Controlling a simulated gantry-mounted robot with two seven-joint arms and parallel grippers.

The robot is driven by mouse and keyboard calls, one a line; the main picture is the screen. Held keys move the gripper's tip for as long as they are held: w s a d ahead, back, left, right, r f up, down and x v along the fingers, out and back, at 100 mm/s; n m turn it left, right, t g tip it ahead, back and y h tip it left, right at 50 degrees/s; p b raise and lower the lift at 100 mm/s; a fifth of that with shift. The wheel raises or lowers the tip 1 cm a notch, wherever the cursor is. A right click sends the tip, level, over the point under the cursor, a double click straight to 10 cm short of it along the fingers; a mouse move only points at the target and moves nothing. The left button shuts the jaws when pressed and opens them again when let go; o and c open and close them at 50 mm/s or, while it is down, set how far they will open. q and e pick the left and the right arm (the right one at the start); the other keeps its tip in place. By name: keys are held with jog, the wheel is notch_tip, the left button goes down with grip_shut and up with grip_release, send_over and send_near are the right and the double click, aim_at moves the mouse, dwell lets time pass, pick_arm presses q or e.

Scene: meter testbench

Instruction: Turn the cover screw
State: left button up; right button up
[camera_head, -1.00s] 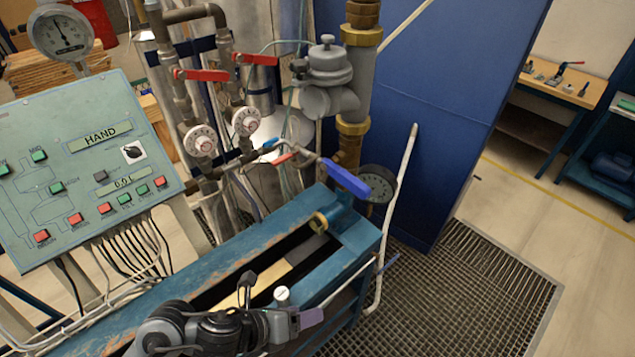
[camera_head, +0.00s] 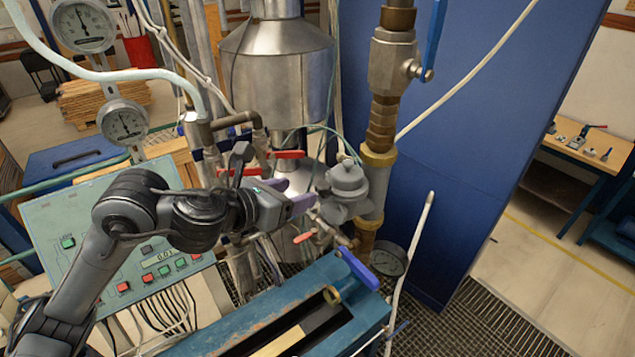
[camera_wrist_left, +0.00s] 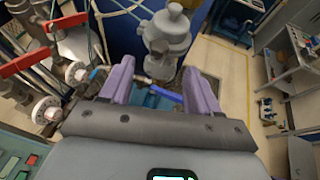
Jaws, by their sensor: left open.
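A grey metal regulator (camera_head: 346,186) with a round domed cover stands on the brass-jointed pipe in the head view. The small knob (camera_head: 343,167) on top of its cover appears to be the cover screw. In the wrist view the regulator (camera_wrist_left: 166,42) is beyond the fingers, near the upper middle, with its knob (camera_wrist_left: 174,9) at the top. My left gripper (camera_head: 303,201) has purple fingers and is just left of the regulator in the head view. My right gripper is not in view.
Red-handled valves (camera_head: 286,154) and pipes stand close behind the left gripper. A blue lever (camera_head: 357,269) and a blue bench frame (camera_head: 250,312) are below. The control panel (camera_head: 60,215) is partly behind my arm. A blue cabinet (camera_head: 470,150) stands right; the grated floor there is clear.

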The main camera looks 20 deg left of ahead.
aim_at(323, 185)
pick_arm(q)
jog(key=p+x, duration=0.1)
jog(key=x, duration=0.7)
jog(key=shift+w+f, duration=0.15)
jog(key=shift+f, duration=0.05)
jog(key=shift+c, duration=0.3)
jog(key=shift+d, duration=0.1)
jog(key=c, duration=1)
